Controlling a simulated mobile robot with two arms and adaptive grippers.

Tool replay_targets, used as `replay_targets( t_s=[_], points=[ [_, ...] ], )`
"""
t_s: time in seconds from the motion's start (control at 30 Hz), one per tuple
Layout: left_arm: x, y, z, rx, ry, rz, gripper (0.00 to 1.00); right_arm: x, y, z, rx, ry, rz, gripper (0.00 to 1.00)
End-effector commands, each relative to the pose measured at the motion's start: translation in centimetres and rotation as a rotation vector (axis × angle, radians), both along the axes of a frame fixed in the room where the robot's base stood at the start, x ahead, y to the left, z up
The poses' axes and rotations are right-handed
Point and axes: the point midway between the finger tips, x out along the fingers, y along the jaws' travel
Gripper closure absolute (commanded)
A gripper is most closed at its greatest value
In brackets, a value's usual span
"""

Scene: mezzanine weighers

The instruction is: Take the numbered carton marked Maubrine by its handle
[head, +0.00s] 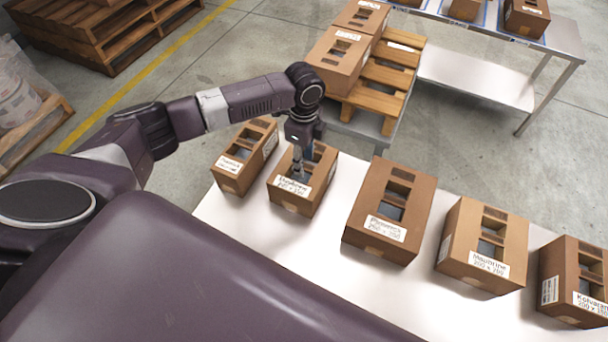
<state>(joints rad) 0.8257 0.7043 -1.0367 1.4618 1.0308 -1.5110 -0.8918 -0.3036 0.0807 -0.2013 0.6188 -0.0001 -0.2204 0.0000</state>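A brown carton (460,241) with a white label that seems to read Maubrine stands on the white table, right of the middle. It has openings in its top with a strip between them. My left gripper (299,172) points down at the top of a different, smaller carton (313,199), second from the left. That carton's label is too small to read surely. The fingertips are at or in its top opening and partly hidden, so their closure and any grip on the handle strip do not show. My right gripper is not in view.
On the white table (330,262) also stand a carton (230,178) at the left end, a larger Pioneers-like labelled carton (376,246) in the middle and one (559,262) at the right. Behind are a pallet (385,75) with cartons and a metal table (566,42).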

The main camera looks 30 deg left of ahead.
Motion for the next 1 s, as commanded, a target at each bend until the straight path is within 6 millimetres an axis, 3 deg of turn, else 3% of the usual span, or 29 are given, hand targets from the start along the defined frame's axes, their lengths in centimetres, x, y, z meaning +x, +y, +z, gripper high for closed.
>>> replay_targets(
  t_s=[0.27, 0.63, 1.0],
  points=[
    [0.00, 0.02, -0.51, 0.000, -0.001, 0.000, 0.62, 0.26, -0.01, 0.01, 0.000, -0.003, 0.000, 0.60],
    [0.00, 0.02, -0.47, 0.000, -0.001, 0.000, 1.00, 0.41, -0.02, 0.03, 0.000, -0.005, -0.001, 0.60],
    [0.05, 0.01, -0.39, 0.000, -0.002, 0.000, 1.00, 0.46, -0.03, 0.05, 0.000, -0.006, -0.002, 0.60]
  ],
)
